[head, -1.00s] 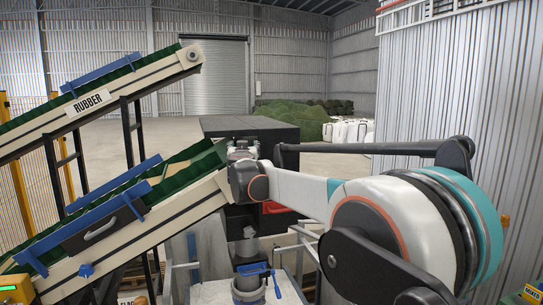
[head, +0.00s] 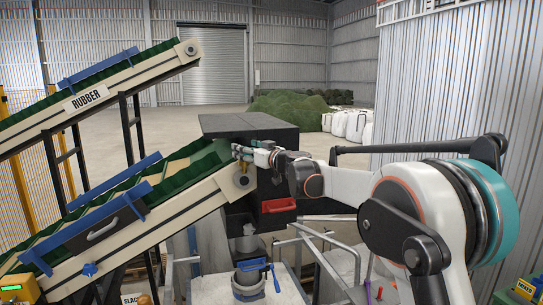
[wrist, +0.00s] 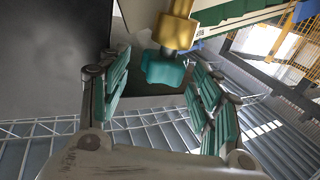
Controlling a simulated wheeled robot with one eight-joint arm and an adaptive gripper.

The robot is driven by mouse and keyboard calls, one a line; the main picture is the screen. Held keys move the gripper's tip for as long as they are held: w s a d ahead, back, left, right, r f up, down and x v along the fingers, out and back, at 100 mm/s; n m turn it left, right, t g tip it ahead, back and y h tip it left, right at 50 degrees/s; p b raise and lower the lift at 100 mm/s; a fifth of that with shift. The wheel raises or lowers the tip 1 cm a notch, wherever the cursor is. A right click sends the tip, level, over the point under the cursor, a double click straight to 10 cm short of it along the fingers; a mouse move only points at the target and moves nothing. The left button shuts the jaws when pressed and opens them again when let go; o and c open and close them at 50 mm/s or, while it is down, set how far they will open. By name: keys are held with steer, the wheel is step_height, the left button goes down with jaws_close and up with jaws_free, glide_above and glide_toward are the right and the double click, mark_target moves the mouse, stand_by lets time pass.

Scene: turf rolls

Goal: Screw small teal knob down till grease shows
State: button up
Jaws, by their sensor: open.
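The small teal knob (wrist: 162,70) hangs below a brass cylinder (wrist: 174,32) in the wrist view. My gripper (wrist: 161,84) is open, with one green-padded finger to the left of the knob and one to the right. The knob lies near the fingertips, and gaps show on both sides of it. In the head view my gripper (head: 246,152) is small, at the upper end of the lower conveyor. A brass piece (head: 245,166) shows just below it; the knob cannot be made out there. No grease can be made out.
The lower conveyor (head: 205,197) slopes up close beside my gripper. A dark box-shaped housing (head: 250,124) stands behind it. Metal railings (head: 318,232) stand under my arm.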

steer(key=b+v, duration=0.3)
steer(key=v, duration=1)
steer(key=shift+s+b, duration=0.25)
steer(key=shift+b, duration=0.05)
